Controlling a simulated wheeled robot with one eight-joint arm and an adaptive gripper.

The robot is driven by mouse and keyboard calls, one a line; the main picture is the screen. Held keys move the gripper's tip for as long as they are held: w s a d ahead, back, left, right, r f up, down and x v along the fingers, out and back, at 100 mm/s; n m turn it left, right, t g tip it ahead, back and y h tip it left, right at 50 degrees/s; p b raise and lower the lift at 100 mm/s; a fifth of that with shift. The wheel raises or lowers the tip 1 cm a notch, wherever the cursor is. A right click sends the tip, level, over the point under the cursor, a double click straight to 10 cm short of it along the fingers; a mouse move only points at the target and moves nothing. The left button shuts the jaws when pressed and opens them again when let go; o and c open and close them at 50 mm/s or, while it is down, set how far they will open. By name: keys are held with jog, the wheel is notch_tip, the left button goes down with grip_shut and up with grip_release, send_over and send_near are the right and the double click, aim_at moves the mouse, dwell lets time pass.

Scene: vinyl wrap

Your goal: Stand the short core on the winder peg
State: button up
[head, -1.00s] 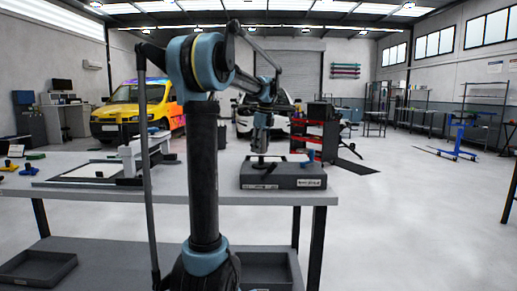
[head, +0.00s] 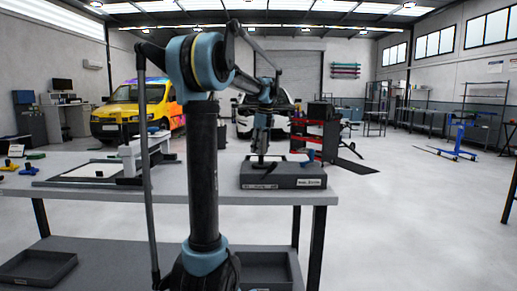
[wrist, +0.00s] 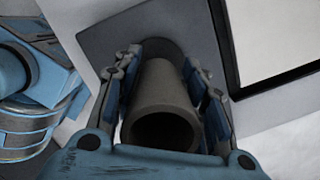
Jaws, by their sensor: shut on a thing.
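My gripper (wrist: 160,68) is shut on a grey hollow tube, the short core (wrist: 163,105), with a finger on each side and the open end facing the wrist camera. The core's far end meets or overlaps a dark round shape (wrist: 170,46) on a grey surface; I cannot tell whether they touch. In the head view my gripper (head: 261,150) points down close over the grey block (head: 283,181) at the table's right end. The core and the winder peg are too small and dark to tell apart there.
A blue item (head: 308,164) sits on the block, right of my gripper. A white-and-grey frame device (head: 145,152) and a white sheet (head: 85,172) lie left on the table (head: 120,201). Empty floor (head: 420,220) lies to the right.

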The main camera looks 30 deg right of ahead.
aim_at(260, 156)
jog(key=shift+f, duration=2.2)
jog(key=o, duration=1.1)
jog(key=r, duration=0.4)
jog(key=s+r, duration=0.1)
jog(key=r, duration=0.6)
jog(key=shift+s+d+r, duration=0.25)
jog(key=shift+d+r, duration=0.1)
jog(key=shift+a, duration=0.1)
